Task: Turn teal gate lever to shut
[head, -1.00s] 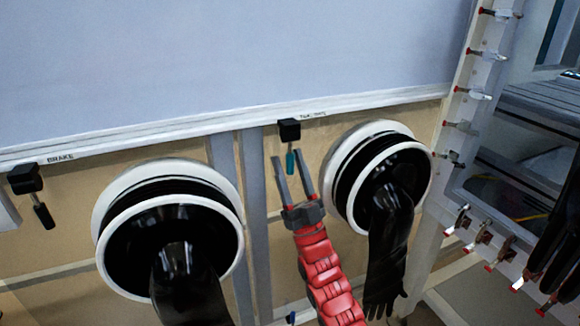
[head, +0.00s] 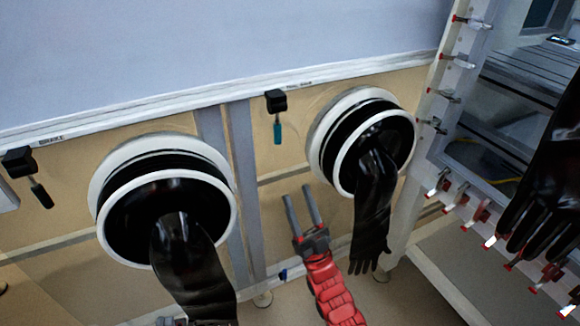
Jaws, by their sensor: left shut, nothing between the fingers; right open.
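The teal gate lever (head: 278,132) hangs almost straight down from a black block (head: 276,101) on the panel, just under the white rail. My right gripper (head: 301,191) is open and empty, below and slightly right of the lever. A clear gap separates its fingertips from the lever in the picture. My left gripper (head: 172,321) shows only as a sliver at the bottom edge, by the left black glove; it is shut on nothing, and most of it is out of frame.
A black brake lever (head: 42,194) hangs tilted at the far left. Two round glove ports, left (head: 101,185) and right (head: 320,130), have black gloves hanging from them. A white rack with red-tipped clips (head: 440,97) and more black gloves stands at the right.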

